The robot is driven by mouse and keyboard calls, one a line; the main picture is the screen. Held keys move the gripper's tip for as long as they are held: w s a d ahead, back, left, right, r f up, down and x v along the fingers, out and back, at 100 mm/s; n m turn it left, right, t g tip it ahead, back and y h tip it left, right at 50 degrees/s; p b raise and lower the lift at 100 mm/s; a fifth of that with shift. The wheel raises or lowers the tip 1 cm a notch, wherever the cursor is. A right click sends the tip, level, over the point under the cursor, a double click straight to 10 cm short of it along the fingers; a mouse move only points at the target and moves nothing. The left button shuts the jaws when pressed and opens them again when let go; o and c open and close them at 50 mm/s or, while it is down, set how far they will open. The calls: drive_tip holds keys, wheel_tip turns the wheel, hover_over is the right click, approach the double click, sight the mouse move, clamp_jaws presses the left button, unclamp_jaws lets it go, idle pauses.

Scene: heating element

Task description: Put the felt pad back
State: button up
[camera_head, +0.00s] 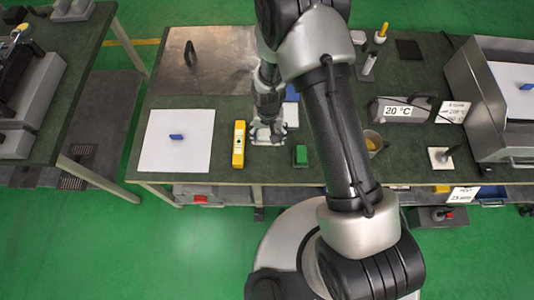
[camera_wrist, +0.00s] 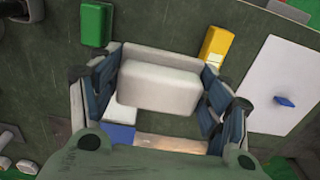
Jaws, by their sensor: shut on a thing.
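A pale grey-white block that looks like the felt pad (camera_wrist: 158,87) sits between my fingers in the wrist view. My gripper (camera_wrist: 160,92) is shut on it, with dark blue finger pads at its left and right ends. In the head view my gripper (camera_head: 267,134) points down over the dark green bench, between a yellow box (camera_head: 239,144) and a green block (camera_head: 300,155). The pad is hard to make out there. I cannot tell whether it touches the bench.
A white sheet (camera_head: 181,155) with a small blue piece (camera_head: 176,137) lies left of the yellow box. A metal plate (camera_head: 205,62) is behind it. A white item (camera_head: 291,112) and blue item (camera_head: 292,92) lie beside my gripper. A mug-like cup (camera_head: 373,142) stands right of my arm.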

sight(268, 159)
wheel_tip(268, 159, down, 17)
drive_tip(key=b, duration=0.4)
drive_tip(key=shift+d+f, duration=0.15)
drive_tip(key=shift+f+b, duration=0.2)
drive_tip(key=shift+b, duration=0.15)
drive_tip(key=o, duration=1.1)
drive_tip(key=shift+r, duration=0.1)
